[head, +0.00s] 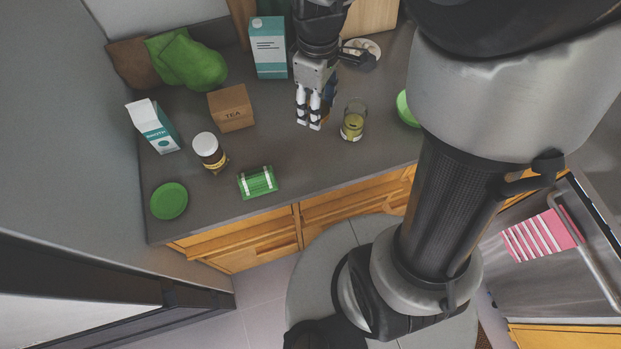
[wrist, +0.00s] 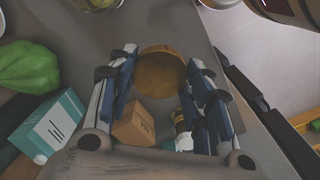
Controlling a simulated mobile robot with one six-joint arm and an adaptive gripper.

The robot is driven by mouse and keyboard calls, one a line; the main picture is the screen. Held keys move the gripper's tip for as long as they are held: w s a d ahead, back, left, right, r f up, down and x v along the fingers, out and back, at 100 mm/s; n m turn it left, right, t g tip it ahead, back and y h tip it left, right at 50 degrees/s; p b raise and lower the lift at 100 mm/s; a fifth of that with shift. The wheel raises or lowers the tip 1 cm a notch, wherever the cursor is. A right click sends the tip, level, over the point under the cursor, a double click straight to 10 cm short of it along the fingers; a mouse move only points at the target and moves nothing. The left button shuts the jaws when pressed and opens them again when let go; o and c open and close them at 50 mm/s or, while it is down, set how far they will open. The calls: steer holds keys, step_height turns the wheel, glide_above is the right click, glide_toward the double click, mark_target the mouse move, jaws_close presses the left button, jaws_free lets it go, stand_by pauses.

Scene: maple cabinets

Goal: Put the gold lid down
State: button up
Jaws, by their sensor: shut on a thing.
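The gold lid (wrist: 160,74) is a round, brownish-gold disc between my fingers in the wrist view. My gripper (wrist: 163,62) is shut on it. In the head view my gripper (head: 309,124) points down over the grey counter, left of a glass jar (head: 353,124) with yellow-green contents. The lid cannot be made out in the head view; the fingers hide it. How high it is above the counter is hard to tell.
The tea box (head: 231,108), a white-capped jar (head: 209,151) and a green striped tin (head: 257,182) stand to the left. A teal carton (head: 268,48) is behind; a green bowl (head: 405,108) is to the right. Bare counter (head: 310,155) lies in front, up to its edge.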

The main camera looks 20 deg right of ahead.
mark_target(311, 163)
steer(key=shift+s+a, duration=0.3)
steer(key=shift+a, duration=0.3)
steer(key=shift+s+a+f+b, duration=0.2)
steer(key=shift+b, duration=0.2)
step_height(311, 163, down, 19)
steer(key=b, duration=0.6)
steer(key=shift+w, duration=0.1)
steer(key=shift+f, duration=0.15)
steer(key=o, duration=0.5)
steer(key=shift+f, duration=0.1)
steer(key=o, duration=0.5)
